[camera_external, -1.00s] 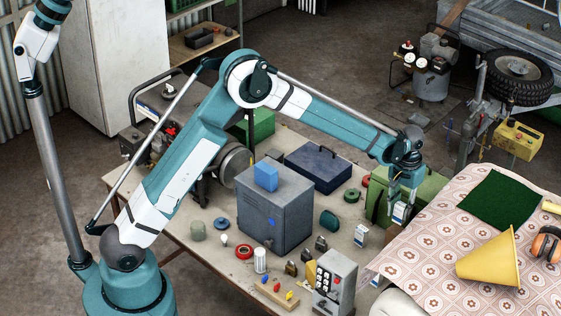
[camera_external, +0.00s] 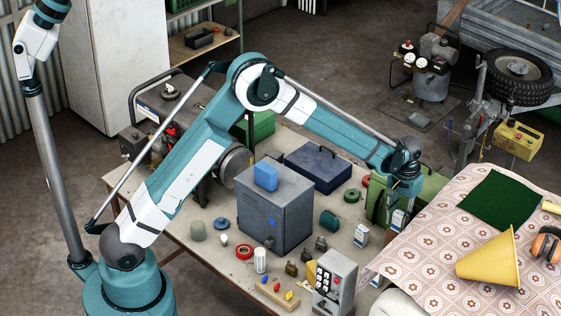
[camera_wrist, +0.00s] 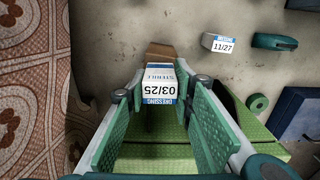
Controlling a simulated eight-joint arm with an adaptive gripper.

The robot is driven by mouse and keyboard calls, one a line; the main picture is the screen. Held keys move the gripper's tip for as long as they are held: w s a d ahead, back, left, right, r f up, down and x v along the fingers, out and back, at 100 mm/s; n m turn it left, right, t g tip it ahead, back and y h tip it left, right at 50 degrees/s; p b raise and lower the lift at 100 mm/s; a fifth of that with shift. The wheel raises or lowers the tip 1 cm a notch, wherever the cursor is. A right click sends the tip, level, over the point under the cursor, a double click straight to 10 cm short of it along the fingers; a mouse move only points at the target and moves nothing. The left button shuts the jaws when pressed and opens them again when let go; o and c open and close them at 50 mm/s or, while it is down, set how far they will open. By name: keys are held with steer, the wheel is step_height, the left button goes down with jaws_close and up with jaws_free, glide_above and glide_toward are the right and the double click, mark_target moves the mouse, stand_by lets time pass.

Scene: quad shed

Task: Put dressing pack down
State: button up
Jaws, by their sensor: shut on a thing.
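My gripper (camera_external: 398,208) is shut on a small white dressing pack (camera_wrist: 160,86). Its label in the wrist view reads DRESSING, STERILE and 03/25, with blue bands. The pack also shows in the external view (camera_external: 397,219), below my fingers and in front of the green case (camera_external: 425,190). In the wrist view the case (camera_wrist: 150,150) lies beneath and around my fingers. I cannot tell whether the pack touches anything below. A second white and blue pack (camera_external: 361,236), labelled 11/27 in the wrist view (camera_wrist: 220,43), stands on the table to the left.
A patterned cloth (camera_external: 440,235) with a yellow cone (camera_external: 490,262) and green mat (camera_external: 500,198) lies to the right. A grey cabinet (camera_external: 274,212), dark toolbox (camera_external: 318,167) and switch box (camera_external: 335,283) stand on the table (camera_external: 205,268). Bare tabletop shows around the second pack.

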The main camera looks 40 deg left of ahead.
mark_target(400, 212)
steer(key=shift+f, duration=0.2)
steer(key=o, duration=0.8)
steer(key=shift+c, duration=0.2)
steer(key=shift+r, duration=0.3)
step_height(400, 212, up, 12)
steer(key=shift+b, duration=0.45)
